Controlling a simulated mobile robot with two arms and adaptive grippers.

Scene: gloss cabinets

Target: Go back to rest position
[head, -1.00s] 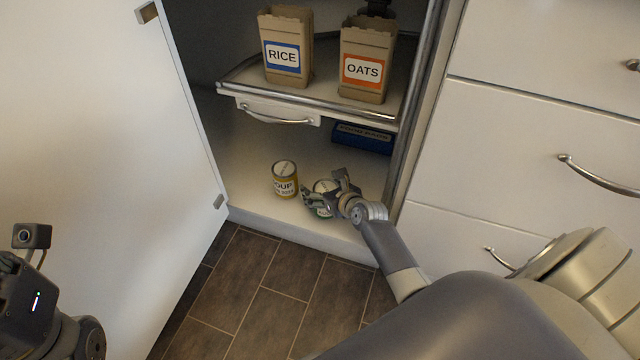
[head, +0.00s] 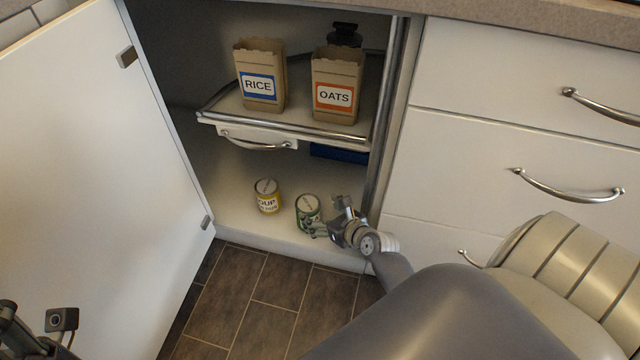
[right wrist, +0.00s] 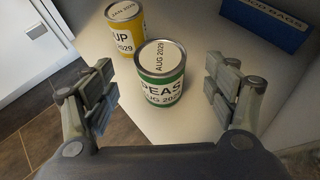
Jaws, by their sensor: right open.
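My right gripper (head: 328,217) is at the cabinet's front opening, just right of a green-labelled peas can (head: 308,211). In the right wrist view the gripper (right wrist: 165,95) is open, with its fingers apart on either side of the peas can (right wrist: 161,75) and not closed on it. The can stands upright on the cabinet floor. A yellow soup can (head: 267,196) stands upright to its left; it also shows behind the peas can in the right wrist view (right wrist: 124,28). Of my left arm, only a part shows at the lower left; its gripper is out of view.
The open white door (head: 95,180) stands on the left. A pull-out shelf (head: 215,112) above the cans holds a rice bag (head: 261,75) and an oats bag (head: 337,85). A blue box (right wrist: 262,22) lies behind. Drawers with handles (head: 568,188) are on the right.

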